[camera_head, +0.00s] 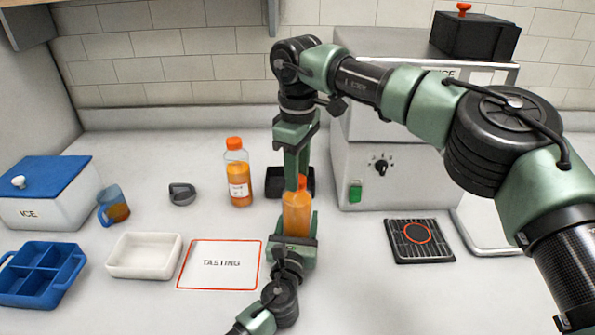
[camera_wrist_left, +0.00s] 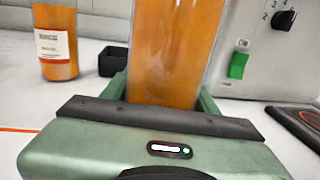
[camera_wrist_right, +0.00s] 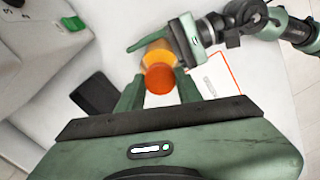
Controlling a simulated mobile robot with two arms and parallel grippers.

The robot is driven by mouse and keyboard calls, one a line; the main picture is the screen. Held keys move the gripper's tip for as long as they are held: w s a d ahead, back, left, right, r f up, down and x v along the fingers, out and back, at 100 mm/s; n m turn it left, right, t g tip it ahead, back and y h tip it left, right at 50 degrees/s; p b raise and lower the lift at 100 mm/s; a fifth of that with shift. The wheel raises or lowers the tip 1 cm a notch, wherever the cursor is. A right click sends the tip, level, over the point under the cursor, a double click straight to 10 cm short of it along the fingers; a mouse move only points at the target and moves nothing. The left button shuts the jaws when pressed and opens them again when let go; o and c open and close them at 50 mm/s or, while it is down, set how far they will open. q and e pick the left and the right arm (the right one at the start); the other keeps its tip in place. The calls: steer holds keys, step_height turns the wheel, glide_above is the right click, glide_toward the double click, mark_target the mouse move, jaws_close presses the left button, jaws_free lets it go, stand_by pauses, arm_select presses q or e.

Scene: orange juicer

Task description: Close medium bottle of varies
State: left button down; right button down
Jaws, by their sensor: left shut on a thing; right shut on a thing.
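A bottle of orange juice (camera_head: 297,216) stands upright between the fingers of my left gripper (camera_head: 296,240), which is shut on its body. The bottle fills the middle of the left wrist view (camera_wrist_left: 175,50). My right gripper (camera_head: 298,178) reaches down from above and is shut on an orange cap (camera_wrist_right: 159,78) at the bottle's mouth. In the head view, the cap is partly hidden by the right gripper's fingers. I cannot tell whether the cap is seated on the neck.
A capped, labelled juice bottle (camera_head: 238,178) stands to the left, with a black container (camera_head: 273,182) behind the grippers. A tasting mat (camera_head: 220,264), white tray (camera_head: 144,257) and blue divided tray (camera_head: 42,272) lie left. The grey machine (camera_head: 405,185) and black grate (camera_head: 420,241) are right.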

stand_by(0.3)
steer(key=c, duration=0.9)
jaws_free()
steer(key=shift+c, duration=0.2)
steer(key=shift+r, duration=2.25)
steer(key=shift+c, duration=0.5)
